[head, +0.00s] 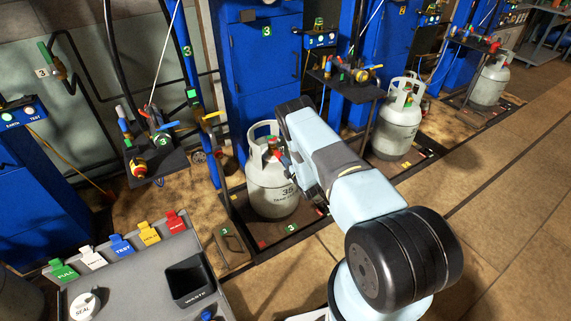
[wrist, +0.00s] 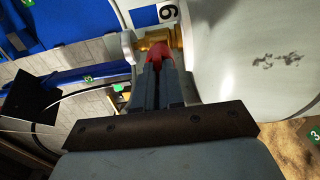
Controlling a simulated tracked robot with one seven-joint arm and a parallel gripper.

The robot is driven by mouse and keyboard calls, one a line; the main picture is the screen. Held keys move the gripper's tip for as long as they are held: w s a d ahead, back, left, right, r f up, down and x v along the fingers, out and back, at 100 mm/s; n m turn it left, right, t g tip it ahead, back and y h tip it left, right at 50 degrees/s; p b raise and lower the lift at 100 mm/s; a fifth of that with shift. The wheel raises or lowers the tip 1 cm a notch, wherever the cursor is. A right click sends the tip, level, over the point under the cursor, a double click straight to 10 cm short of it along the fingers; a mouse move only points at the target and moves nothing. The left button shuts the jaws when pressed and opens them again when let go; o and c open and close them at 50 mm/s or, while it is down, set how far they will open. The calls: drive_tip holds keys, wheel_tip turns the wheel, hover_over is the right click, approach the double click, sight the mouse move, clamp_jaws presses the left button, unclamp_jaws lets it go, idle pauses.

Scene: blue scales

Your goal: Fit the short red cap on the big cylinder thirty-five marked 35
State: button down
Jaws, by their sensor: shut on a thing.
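The big cylinder (head: 272,195) is pale grey-white, marked 35, and stands upright in the middle of the head view, partly behind my arm. Its pale curved body (wrist: 255,70) fills the right of the wrist view. The short red cap (wrist: 159,53) is between the fingertips of my gripper (wrist: 160,64), which is shut on it. The cap lies right against the brass valve fitting (wrist: 155,37) by the cylinder's collar. I cannot tell whether it is seated on the outlet. In the head view my gripper (head: 285,165) is beside the cylinder's upper right, with its fingertips mostly hidden.
The cylinder stands on a dark-framed scale before a blue cabinet (head: 262,70) marked 3. A black shelf with valves (head: 155,155) is to the left. Another cylinder (head: 397,125) stands to the right. A grey bench with coloured tags and a waste bin (head: 190,282) is at the front left.

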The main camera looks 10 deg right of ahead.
drive_tip(key=shift+x, duration=0.95)
drive_tip(key=shift+d, duration=0.1)
drive_tip(key=shift+m, duration=1.8)
drive_tip(key=shift+m, duration=1.7)
drive_tip(key=shift+m, duration=1.7)
